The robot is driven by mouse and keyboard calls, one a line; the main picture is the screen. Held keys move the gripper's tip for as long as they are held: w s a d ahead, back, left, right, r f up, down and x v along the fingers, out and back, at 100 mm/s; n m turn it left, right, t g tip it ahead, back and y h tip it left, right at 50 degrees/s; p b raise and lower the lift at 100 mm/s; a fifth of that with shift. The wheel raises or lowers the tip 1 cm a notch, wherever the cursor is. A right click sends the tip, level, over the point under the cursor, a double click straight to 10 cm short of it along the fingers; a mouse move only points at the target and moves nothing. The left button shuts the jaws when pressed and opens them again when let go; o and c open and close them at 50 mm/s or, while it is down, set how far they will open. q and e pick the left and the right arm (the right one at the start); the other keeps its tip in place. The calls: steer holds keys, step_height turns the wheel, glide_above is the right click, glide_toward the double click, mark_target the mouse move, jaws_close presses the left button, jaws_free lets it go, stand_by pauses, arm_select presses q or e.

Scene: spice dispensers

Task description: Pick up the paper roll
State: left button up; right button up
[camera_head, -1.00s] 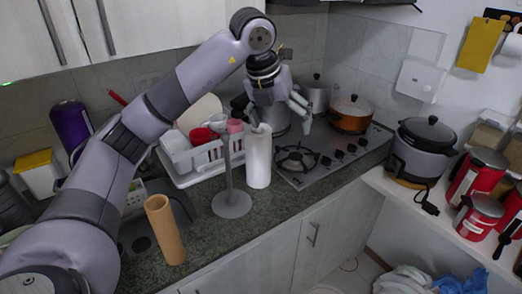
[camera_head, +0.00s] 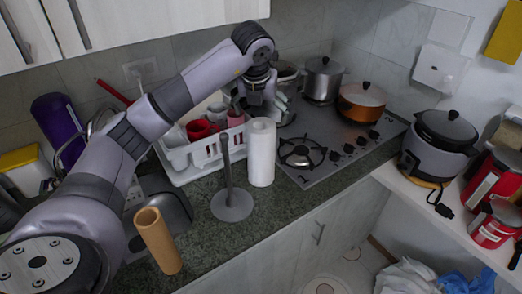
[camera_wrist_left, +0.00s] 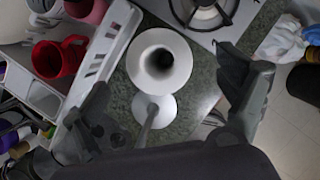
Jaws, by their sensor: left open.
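The white paper roll (camera_head: 261,153) stands upright on the dark green counter, beside a grey stand (camera_head: 231,204) with a round base and a thin upright post. In the left wrist view the paper roll (camera_wrist_left: 159,59) is seen from above, with its open core, between the two fingers. My left gripper (camera_head: 268,108) is above and behind the roll in the head view, and partly hidden by its own arm. In the left wrist view my left gripper (camera_wrist_left: 168,95) is open and empty, its fingers apart on either side of the roll and stand. My right gripper is not seen.
A white dish rack (camera_head: 190,160) with red mugs (camera_head: 203,130) stands left of the roll. A stove (camera_head: 335,140) with pots is at right. A brown tube (camera_head: 158,240) stands at front left. The counter's front edge is close to the roll.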

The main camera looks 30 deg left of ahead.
mark_target(261, 126)
arm_select(q)
steer(key=p+x, duration=0.1)
steer(key=x, duration=0.2)
steer(key=p+x, duration=0.1)
steer(key=x, duration=0.1)
steer(key=shift+s+a+f+p, duration=0.1)
steer(key=shift+s+f+p, duration=0.05)
steer(key=shift+s+p, duration=0.2)
steer(key=shift+w+a+f, duration=0.1)
steer(key=shift+w+f, duration=0.1)
steer(key=shift+f, duration=0.3)
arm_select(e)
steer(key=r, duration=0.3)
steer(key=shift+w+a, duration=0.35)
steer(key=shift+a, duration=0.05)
arm_select(q)
steer(key=c, duration=1.7)
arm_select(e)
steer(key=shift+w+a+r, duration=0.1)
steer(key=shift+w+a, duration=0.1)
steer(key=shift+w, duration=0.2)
